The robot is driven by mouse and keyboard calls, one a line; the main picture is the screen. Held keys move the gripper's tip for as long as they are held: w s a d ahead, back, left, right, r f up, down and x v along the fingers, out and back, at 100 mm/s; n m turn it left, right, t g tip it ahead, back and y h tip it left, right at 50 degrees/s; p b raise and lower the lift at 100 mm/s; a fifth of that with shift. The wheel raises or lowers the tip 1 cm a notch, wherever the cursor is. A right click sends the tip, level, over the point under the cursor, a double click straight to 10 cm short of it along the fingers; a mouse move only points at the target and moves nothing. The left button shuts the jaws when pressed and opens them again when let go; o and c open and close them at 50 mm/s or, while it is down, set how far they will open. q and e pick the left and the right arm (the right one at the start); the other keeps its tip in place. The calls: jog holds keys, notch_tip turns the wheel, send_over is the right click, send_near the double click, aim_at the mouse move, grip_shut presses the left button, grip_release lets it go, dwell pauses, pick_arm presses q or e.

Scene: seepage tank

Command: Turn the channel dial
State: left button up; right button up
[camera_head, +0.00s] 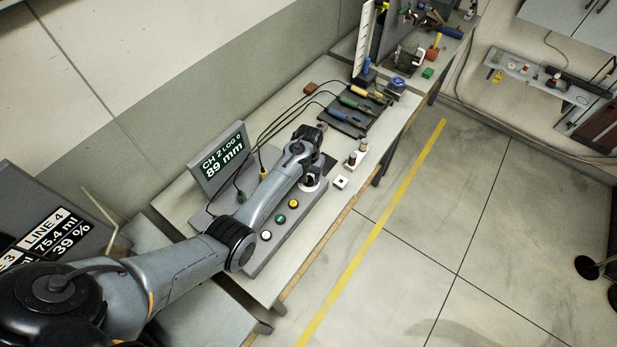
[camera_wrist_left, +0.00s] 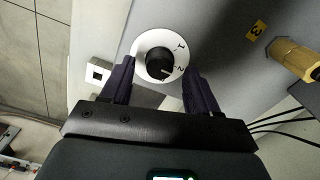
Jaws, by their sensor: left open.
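The channel dial is a black knob (camera_wrist_left: 159,63) on a round white plate (camera_wrist_left: 148,40) marked 1 and 2, on the grey console's top. A pale mark on the knob seems to face the 2. In the head view the plate (camera_head: 311,184) shows only partly, below my left gripper (camera_head: 314,168). In the left wrist view my left gripper (camera_wrist_left: 159,74) is open, its dark fingers on either side of the knob with gaps and nothing held. The display (camera_head: 221,160) reads CH 2, LOG 0, 89 mm. My right gripper is not in view.
White, green and yellow buttons (camera_head: 280,217) line the console (camera_head: 262,250). A small white switch box (camera_head: 340,182) stands beside it. Cables run to a dark mat (camera_head: 345,122) with several probes. A brass fitting (camera_wrist_left: 293,58) shows near the number 3.

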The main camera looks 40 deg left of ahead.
pick_arm(q)
jog(key=shift+f, duration=0.9)
jog(key=c, duration=1)
